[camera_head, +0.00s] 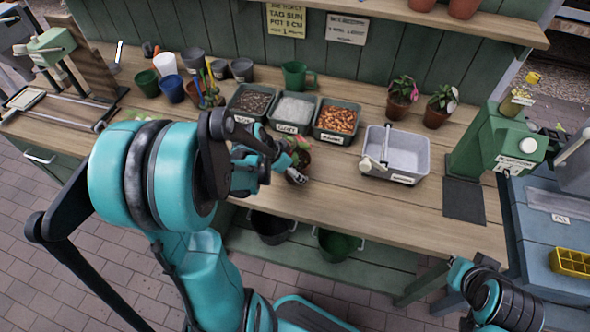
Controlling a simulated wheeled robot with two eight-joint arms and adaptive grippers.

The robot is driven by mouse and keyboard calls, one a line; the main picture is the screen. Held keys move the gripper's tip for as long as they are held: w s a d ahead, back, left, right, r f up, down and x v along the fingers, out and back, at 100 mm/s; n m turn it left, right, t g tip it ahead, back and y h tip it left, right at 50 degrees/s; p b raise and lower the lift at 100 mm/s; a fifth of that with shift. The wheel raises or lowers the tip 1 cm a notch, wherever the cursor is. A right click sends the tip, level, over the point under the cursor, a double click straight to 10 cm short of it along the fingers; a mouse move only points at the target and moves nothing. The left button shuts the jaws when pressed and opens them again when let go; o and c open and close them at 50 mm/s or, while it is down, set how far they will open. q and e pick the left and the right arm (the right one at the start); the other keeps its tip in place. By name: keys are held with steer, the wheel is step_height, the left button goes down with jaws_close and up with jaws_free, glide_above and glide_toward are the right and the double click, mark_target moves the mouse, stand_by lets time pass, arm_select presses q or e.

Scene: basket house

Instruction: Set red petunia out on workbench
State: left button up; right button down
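A small dark pot with a green plant (299,157) and a bit of red on it is at the front middle of the wooden workbench (345,208). My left gripper (292,172) is right at this pot and partly covers it. I cannot tell whether its fingers are closed on the pot, or whether the pot touches the bench. Two more potted plants stand at the back right: one with a pinkish-red flower (401,94) and one with a pale flower (439,105). The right arm shows at the lower right; its gripper is not visible.
Three labelled bins (333,138) stand behind the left gripper, with a grey tub (397,152) to their right. Cups and pots (172,88) crowd the back left. A green machine (505,140) stands at the right. The bench's front middle strip is clear.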

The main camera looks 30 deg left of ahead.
arm_select(q)
steer(key=shift+f, duration=0.1)
steer(key=o, duration=0.9)
steer(key=shift+f, duration=0.1)
steer(key=shift+c, duration=0.2)
steer(key=o, duration=0.5)
steer(key=shift+c, duration=0.2)
steer(key=shift+r, duration=0.3)
steer(key=p+v, duration=0.5)
steer(key=v, duration=0.7)
steer(key=s+d+r+n+t+y, duration=0.1)
steer(key=s+d+r+n, duration=0.1)
steer(key=d, duration=0.4)
steer(key=s+d+r+n+y, duration=0.1)
steer(key=s+d+r+n, duration=0.2)
steer(key=d, duration=0.4)
steer(key=shift+s+d+r+t+y, duration=0.2)
steer(key=shift+s+r+t+y, duration=0.1)
steer(key=shift+t+y, duration=0.1)
